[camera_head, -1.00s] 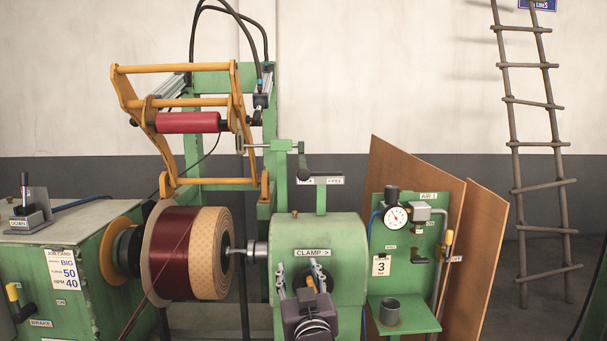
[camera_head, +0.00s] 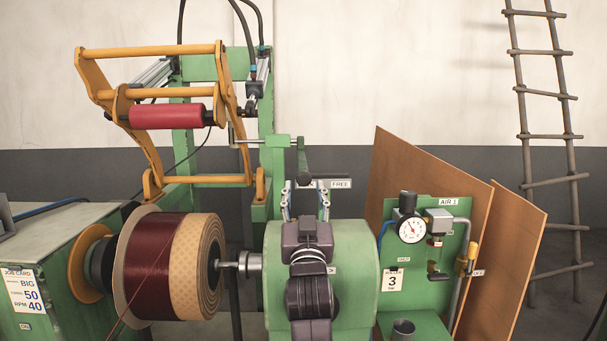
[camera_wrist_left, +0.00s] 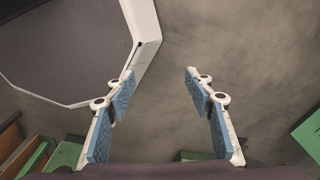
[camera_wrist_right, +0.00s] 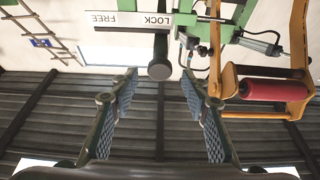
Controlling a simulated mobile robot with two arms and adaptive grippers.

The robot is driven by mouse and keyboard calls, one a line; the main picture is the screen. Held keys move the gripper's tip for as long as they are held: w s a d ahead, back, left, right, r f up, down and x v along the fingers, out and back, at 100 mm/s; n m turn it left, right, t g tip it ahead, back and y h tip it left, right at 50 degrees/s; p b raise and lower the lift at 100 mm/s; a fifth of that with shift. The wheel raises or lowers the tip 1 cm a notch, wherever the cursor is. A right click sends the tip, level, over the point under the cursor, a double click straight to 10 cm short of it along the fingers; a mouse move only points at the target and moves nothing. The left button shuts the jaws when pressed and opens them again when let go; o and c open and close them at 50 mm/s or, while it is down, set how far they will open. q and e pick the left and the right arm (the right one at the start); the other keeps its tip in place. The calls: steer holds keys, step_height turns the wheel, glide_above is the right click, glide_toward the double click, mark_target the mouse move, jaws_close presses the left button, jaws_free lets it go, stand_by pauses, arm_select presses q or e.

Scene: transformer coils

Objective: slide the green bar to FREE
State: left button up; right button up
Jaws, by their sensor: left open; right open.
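My left gripper (camera_wrist_left: 161,78) is open and empty over the floor.
An orange frame with a red roller (camera_head: 166,116) stands left of the bar. Below are a dark red coil (camera_head: 155,265) and the green tailstock (camera_head: 350,265). A green air panel (camera_head: 425,260) and brown boards (camera_head: 400,165) stand to the right.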

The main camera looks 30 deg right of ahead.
mark_target(304, 180)
steer(key=p+x, duration=0.1)
steer(key=x, duration=0.3)
steer(key=shift+w+d+r, duration=0.15)
steer(key=shift+r, duration=0.1)
steer(key=shift+w+d+p, duration=0.15)
steer(key=shift+w+p, duration=0.1)
steer(key=shift+p, duration=0.05)
steer(key=shift+w, duration=0.1)
steer(key=c, duration=0.6)
arm_select(q)
steer(key=shift+s+a+r, duration=0.1)
steer(key=shift+s+r, duration=0.2)
steer(key=shift+r, duration=0.25)
steer(key=shift+s+a+r, duration=0.1)
steer(key=shift+s+r, duration=0.15)
steer(key=shift+r, duration=0.25)
arm_select(e)
jaws_close()
